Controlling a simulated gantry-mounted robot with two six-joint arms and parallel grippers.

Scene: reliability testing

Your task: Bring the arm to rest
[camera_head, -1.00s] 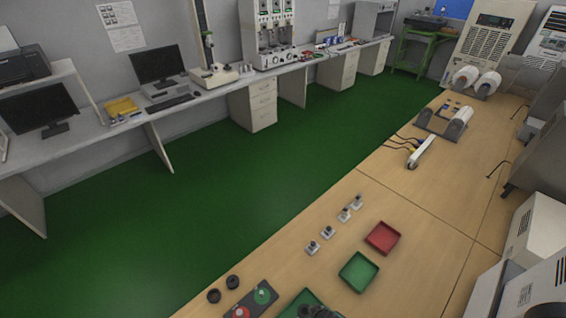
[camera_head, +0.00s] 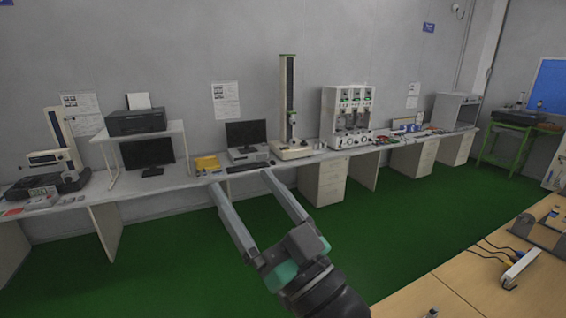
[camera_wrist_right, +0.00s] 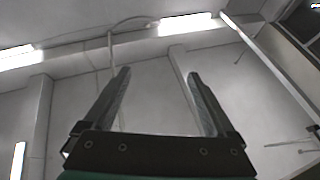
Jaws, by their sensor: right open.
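My right gripper (camera_head: 238,192) is in the lower middle of the head view, raised in front of the green floor and the far bench. Its two long grey fingers are spread apart with nothing between them. In the right wrist view the open fingers (camera_wrist_right: 155,92) point up toward the wall and ceiling, and the space between them is empty. My left gripper is in neither view.
A long white bench (camera_head: 210,177) with monitors, a printer and test machines runs along the far wall. The wooden table (camera_head: 455,290) is at the lower right, with a white bar-shaped device (camera_head: 520,268) on it. Green floor (camera_head: 400,210) lies open between them.

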